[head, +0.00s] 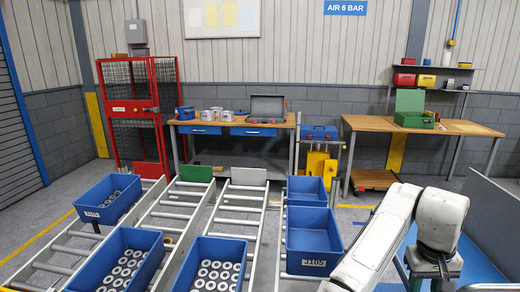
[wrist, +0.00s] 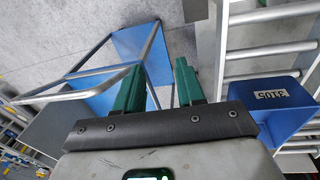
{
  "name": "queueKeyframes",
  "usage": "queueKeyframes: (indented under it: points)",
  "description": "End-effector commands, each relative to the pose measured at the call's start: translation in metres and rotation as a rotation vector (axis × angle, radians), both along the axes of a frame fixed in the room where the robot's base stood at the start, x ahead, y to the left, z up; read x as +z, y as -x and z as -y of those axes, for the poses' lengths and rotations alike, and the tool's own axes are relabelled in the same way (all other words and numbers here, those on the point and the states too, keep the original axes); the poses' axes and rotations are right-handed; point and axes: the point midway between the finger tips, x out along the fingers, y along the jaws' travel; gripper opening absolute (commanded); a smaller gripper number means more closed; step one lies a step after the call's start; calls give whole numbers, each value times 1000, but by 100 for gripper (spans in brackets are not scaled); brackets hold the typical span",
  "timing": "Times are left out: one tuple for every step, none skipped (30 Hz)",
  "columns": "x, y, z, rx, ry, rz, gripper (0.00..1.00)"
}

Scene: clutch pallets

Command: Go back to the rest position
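My gripper (wrist: 158,82) shows in the wrist view as two green fingers standing well apart with nothing between them. Below them is a dark bar with screws. In the head view my white arm is bent at the right. Its forearm runs down and left to the bottom edge, so the gripper is out of that view. A blue crate labelled 3105 (head: 307,263) stands on the right-hand roller lane, left of my forearm. In the wrist view this crate (wrist: 262,112) is right of the fingers, apart from them.
Blue crates with grey rings stand on the left lanes, such as the left crate (head: 92,215). Another blue crate (head: 307,199) is behind the labelled one. A blue-shelved metal frame (wrist: 148,48) is behind the fingers. A wooden workbench (head: 375,123) stands at the back right.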

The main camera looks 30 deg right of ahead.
Motion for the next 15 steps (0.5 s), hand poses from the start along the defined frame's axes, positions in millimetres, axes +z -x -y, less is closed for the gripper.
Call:
queueKeyframes:
  points:
    - [-2,5,5,-3,32,-6,38]
    - [-2,7,7,-6,50,-6,38]
    - [-3,9,10,-5,78,-5,38]
    - [-4,11,13,-4,100,-6,38]
    - [-5,13,15,-2,124,-5,38]
    - [-6,15,18,3,157,-4,38]
    - [-7,17,20,9,183,-3,38]
    - [-9,18,21,17,210,0,38]
    - [-11,19,22,31,242,3,38]
    - [-13,20,22,43,265,7,38]
    - [-15,20,21,56,285,12,38]
    - [-19,20,20,78,309,17,38]
    - [-22,20,17,96,325,22,38]
    - [-26,20,15,114,339,27,38]
    - [-31,20,10,141,354,34,38]
